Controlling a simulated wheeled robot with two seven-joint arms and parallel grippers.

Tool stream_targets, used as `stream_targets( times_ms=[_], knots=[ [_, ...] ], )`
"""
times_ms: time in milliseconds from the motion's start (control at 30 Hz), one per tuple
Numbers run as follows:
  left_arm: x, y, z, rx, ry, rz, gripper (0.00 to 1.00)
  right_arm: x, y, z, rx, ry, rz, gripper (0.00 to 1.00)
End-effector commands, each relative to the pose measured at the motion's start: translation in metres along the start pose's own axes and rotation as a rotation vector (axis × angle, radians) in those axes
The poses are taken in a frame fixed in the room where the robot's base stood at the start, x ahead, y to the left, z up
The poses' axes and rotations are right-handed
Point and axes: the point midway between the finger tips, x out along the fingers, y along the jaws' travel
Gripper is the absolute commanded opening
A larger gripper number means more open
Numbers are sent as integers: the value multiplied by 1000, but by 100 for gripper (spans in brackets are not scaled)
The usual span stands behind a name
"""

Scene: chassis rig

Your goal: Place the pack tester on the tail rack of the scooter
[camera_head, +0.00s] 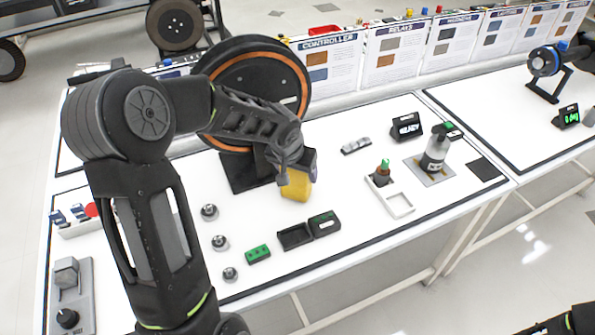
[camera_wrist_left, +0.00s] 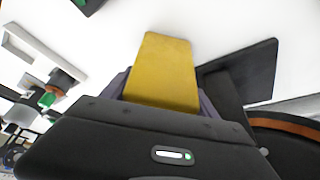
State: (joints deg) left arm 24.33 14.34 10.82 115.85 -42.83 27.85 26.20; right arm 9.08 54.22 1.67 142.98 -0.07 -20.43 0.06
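My left gripper (camera_head: 298,168) reaches over the bench and is shut on a yellow block (camera_head: 296,187), which may be the pack tester; no label on it is readable. In the left wrist view the yellow block (camera_wrist_left: 163,75) sits between the two fingers and extends beyond them. I cannot tell whether its lower end touches the bench. It is in front of the black stand of a large wheel with an orange ring (camera_head: 262,85). I cannot pick out the scooter's tail rack with certainty. My right gripper is not in view.
Small metal parts (camera_head: 220,242), a green module (camera_head: 258,254) and black trays (camera_head: 295,236) lie in front. Labelled panels (camera_head: 395,52) line the back. A dark wheel (camera_head: 175,24) stands behind.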

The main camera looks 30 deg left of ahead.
Motion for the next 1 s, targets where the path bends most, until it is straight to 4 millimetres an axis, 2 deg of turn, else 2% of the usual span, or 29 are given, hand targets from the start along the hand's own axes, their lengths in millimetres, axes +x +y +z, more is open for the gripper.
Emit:
stream_targets(
  times_ms=[33,233,500,667,767,1000],
  knots=[
    [0,0,0,0,0,0,73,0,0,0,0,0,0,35],
    [0,0,0,0,-1,0,89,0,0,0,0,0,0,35],
    [-1,0,0,0,-1,0,90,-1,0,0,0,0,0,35],
    [-8,0,-2,-1,1,-1,90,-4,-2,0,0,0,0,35],
    [-21,-1,-2,0,3,-1,90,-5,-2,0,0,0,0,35],
    [-70,0,-2,0,5,-1,90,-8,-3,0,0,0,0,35]
  ],
)
